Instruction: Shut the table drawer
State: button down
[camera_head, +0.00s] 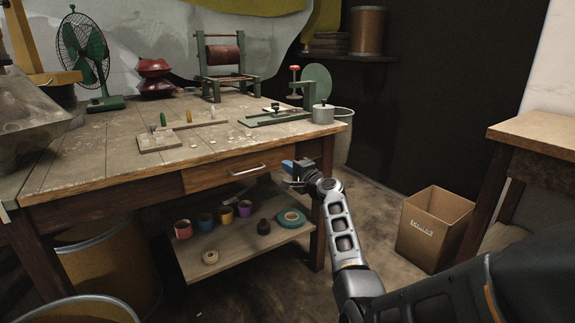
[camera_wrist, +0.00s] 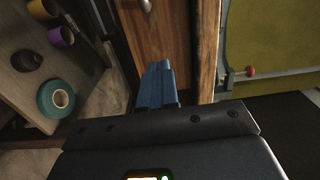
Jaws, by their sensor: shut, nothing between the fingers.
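The wooden table (camera_head: 75,165) has a drawer (camera_head: 215,177) under the right part of its top, with a pale bar handle (camera_head: 249,170). The drawer front looks about flush with the table's front; a small gap cannot be ruled out. My gripper (camera_head: 288,165) is at the right end of the drawer front, below the tabletop edge. In the wrist view its blue fingers (camera_wrist: 157,82) are together and empty, pointing at the brown wood of the drawer front (camera_wrist: 165,38). The handle (camera_wrist: 146,5) shows at the top edge there. Whether the fingertips touch the wood cannot be told.
A lower shelf (camera_head: 240,250) holds several tape rolls and a dark bottle. A cardboard box (camera_head: 433,230) stands on the floor at right, beside another table (camera_head: 535,130). Tools, a fan (camera_head: 85,50) and a metal pot (camera_head: 323,113) stand on the tabletop.

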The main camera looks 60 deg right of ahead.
jog(key=p+v, duration=0.2)
jog(key=v, duration=0.7)
jog(key=s+a+f+n+g+y, duration=0.1)
jog(key=s+a+f+n, duration=0.15)
jog(key=a+f, duration=0.5)
jog(key=s+a+f+n+g+y, duration=0.15)
jog(key=a+f+n, duration=0.25)
jog(key=a, duration=0.7)
jog(key=s+a+n+t+y, duration=0.1)
jog(key=s+a+n, duration=0.4)
jog(key=a, duration=0.5)
jog(key=s+a+n+y, duration=0.1)
jog(key=s+a+n, duration=0.3)
jog(key=s+a, duration=0.4)
jog(key=s+a+r+n+t+y, duration=0.1)
jog(key=s+a+r+n+y, duration=0.1)
jog(key=s+a+r+n, duration=0.35)
jog(key=s+a+r+n+y, duration=0.3)
jog(key=s+a+r, duration=0.3)
jog(key=a, duration=0.3)
notch_tip(320, 180, up, 20)
jog(key=p, duration=1.9)
jog(key=shift+a+f, duration=0.2)
jog(key=shift+a, duration=0.05)
